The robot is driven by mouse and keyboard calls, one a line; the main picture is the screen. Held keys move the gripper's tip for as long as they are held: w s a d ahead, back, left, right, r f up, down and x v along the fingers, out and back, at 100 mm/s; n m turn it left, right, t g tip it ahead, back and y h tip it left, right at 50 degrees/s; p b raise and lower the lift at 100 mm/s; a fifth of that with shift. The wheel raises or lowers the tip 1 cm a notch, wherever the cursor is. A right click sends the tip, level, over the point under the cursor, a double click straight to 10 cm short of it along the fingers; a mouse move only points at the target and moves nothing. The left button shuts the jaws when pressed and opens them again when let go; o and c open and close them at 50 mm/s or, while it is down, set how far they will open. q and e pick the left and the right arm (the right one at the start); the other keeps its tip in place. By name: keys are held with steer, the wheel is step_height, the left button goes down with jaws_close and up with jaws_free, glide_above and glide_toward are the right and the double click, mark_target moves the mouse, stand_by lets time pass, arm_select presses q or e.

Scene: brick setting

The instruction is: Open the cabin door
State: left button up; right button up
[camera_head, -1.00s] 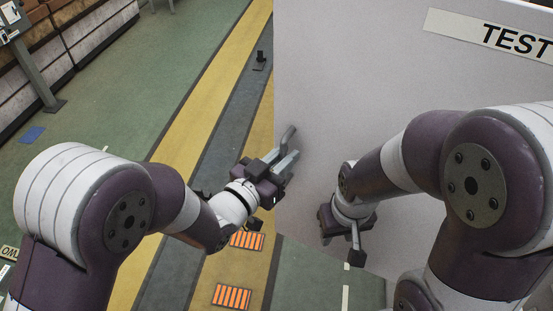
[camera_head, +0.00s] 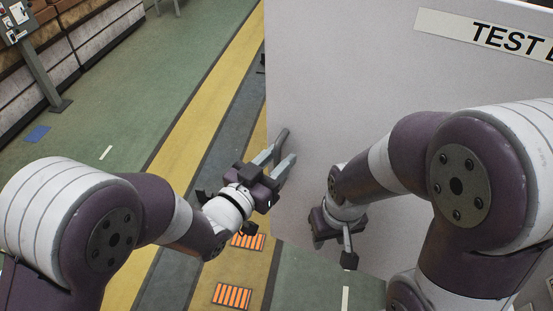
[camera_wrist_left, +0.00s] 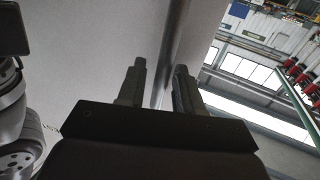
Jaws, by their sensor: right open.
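A large pale grey door panel (camera_head: 330,60) fills the right of the head view; its left edge is vertical and it carries a "TEST" sign. A dark bar like a handle (camera_head: 281,135) shows on the panel near that edge. My left gripper (camera_head: 281,152) is open at the bar, its fingers apart. In the left wrist view the bar (camera_wrist_left: 183,35) runs between the fingers of my left gripper (camera_wrist_left: 160,75), with the panel (camera_wrist_left: 80,60) filling the left; contact is unclear. My right gripper (camera_head: 335,245) is open and empty, hanging low before the panel.
Green floor (camera_head: 190,70) with a yellow stripe (camera_head: 200,110) lies open left of the panel. Orange-striped floor markings (camera_head: 232,296) show near the bottom. A control post (camera_head: 40,75) and a low wall (camera_head: 85,45) stand at the far left.

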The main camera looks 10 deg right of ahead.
arm_select(q)
steer(key=shift+a+f, duration=0.1)
steer(key=shift+s+a+f+b, duration=0.1)
steer(key=shift+s+a+b, duration=0.1)
steer(key=shift+b, duration=0.1)
steer(key=b+v, duration=0.2)
steer(key=v, duration=1)
steer(key=shift+r, duration=0.3)
steer(key=shift+s, duration=0.1)
steer(key=shift+f, duration=0.1)
